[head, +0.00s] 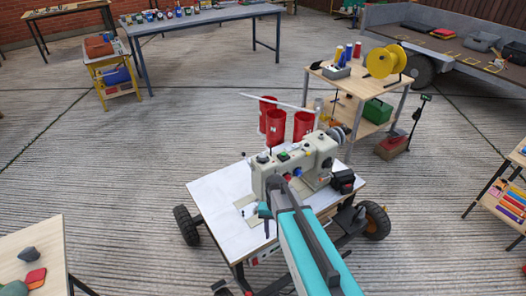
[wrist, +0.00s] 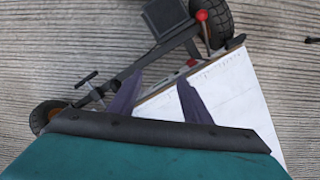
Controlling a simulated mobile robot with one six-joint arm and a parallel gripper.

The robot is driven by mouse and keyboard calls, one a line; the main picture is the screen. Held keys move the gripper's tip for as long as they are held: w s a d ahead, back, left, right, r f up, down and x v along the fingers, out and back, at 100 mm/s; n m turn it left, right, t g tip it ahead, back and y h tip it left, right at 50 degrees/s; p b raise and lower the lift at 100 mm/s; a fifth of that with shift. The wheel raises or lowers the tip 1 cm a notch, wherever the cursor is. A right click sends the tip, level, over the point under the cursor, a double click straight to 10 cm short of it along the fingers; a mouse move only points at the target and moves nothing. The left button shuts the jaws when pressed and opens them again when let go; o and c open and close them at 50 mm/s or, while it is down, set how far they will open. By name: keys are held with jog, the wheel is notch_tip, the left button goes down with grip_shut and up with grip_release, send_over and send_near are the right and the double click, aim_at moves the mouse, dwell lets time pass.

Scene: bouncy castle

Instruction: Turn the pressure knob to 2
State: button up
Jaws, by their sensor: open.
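A cream sewing machine (head: 318,152) stands on a white-topped wheeled table (head: 215,195) in the head view. Small coloured parts show on it, including a green one (head: 283,156) on top. The pressure knob and its numbers are too small or hidden to make out. My teal arm reaches up from the bottom of the head view and covers part of the machine's front. My gripper (wrist: 159,77) is open and empty in the wrist view, its two purple fingers apart. The white tabletop (wrist: 228,95) shows beyond them; the machine does not show there.
Red cylinders (head: 275,127) stand behind the machine, with a pale rod above. A dark box (head: 343,181) sits at its right end. The table has black wheels (head: 375,220). A wooden stand (head: 340,88) with a yellow reel is behind.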

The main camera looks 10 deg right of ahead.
jog(key=w+r+m, duration=0.1)
jog(key=w+r, duration=0.4)
jog(key=r, duration=0.1)
jog(key=w+r+m+t+p, duration=0.1)
jog(key=w+r, duration=0.5)
jog(key=r, duration=0.1)
jog(key=w+r+t, duration=0.1)
jog(key=w+r, duration=0.4)
jog(key=r, duration=0.2)
jog(key=shift+w+a+r+m+p, duration=0.2)
jog(key=shift+w+r+m+p, duration=0.1)
jog(key=shift+w+m, duration=0.1)
notch_tip(320, 180, up, 13)
jog(key=m, duration=0.4)
send_over(263, 155)
jog(key=shift+a+r, duration=0.1)
jog(key=shift+r, duration=0.4)
jog(key=shift+f, duration=0.1)
jog(key=shift+f+p, duration=1)
jog(key=shift+f, duration=5.85)
jog(key=c, duration=1)
